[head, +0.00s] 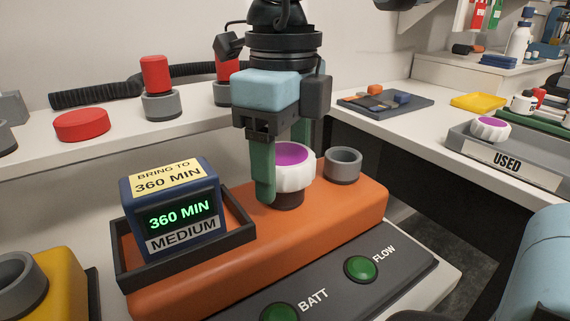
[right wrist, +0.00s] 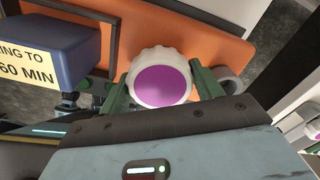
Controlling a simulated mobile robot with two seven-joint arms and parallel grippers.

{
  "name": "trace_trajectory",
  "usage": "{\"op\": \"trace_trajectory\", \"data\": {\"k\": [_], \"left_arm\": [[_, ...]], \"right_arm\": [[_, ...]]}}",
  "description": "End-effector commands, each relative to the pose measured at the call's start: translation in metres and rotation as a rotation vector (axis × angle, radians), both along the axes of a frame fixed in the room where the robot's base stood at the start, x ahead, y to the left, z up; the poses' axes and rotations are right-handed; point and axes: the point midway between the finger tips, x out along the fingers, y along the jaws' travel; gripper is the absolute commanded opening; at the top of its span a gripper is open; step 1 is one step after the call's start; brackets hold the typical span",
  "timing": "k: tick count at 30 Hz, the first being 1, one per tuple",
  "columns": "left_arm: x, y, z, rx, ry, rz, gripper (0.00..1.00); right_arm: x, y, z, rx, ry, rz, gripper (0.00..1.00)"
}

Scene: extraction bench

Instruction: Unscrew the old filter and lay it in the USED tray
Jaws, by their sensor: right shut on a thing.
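A white ribbed filter with a purple top (head: 296,172) sits upright over a dark neck on the orange pump body (head: 345,212). My right gripper (head: 283,172) comes down from above, with its green fingers on either side of the filter, shut on it. In the right wrist view the filter (right wrist: 162,84) lies between both fingers. Whether its thread is still engaged cannot be told. The grey USED tray (head: 470,150) stands at the right and holds a similar white filter with a purple top (head: 490,128). My left gripper is not in view.
A grey empty-looking socket (head: 343,165) stands close right of the held filter. A blue timer box (head: 170,208) reading 360 MIN sits in a dark holder at the left. Red-capped grey posts (head: 161,104) stand behind. A dark gap separates pump and right-hand bench.

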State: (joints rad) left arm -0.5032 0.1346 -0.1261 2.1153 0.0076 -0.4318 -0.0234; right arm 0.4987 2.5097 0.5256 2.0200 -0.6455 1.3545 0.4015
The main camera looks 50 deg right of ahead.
Motion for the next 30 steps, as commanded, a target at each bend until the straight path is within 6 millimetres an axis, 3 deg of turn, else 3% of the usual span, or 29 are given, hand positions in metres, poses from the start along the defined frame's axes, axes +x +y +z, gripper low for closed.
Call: {"op": "trace_trajectory", "data": {"k": [2, 30], "left_arm": [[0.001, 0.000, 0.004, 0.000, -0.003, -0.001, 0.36], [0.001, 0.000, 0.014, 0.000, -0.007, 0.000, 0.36]], "right_arm": [[-0.001, 0.000, 0.001, 0.001, 0.001, 0.115, 0.38], [0.000, 0.000, 0.016, -0.002, -0.002, 0.094, 0.37]]}}
